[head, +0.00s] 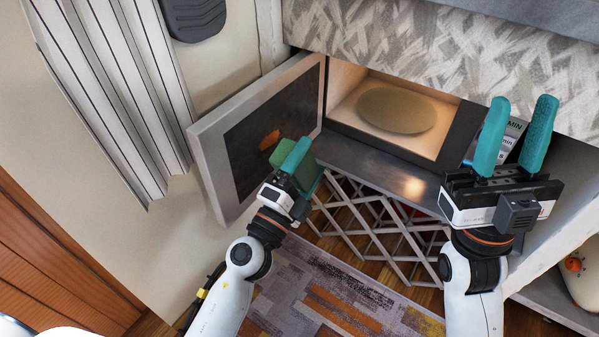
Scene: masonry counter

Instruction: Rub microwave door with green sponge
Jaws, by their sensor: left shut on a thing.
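The microwave (340,125) stands open under the counter, with a lit interior and a round plate (396,110) inside. Its door (240,150) is swung out to the left, and an orange-brown stain (269,140) shows on its dark inner panel. My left gripper (296,157) is shut on the green sponge (309,174), close in front of the door's lower right part. I cannot tell whether the sponge touches the door. My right gripper (516,138) is open and empty, with its teal fingers apart, in front of the microwave's right side.
A patterned counter (450,50) overhangs the microwave. A metal lattice rack (375,225) is below it, above a patterned rug (320,295). White ribbed panels (110,80) stand at the left. A shelf with a pale round object (580,275) is at the lower right.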

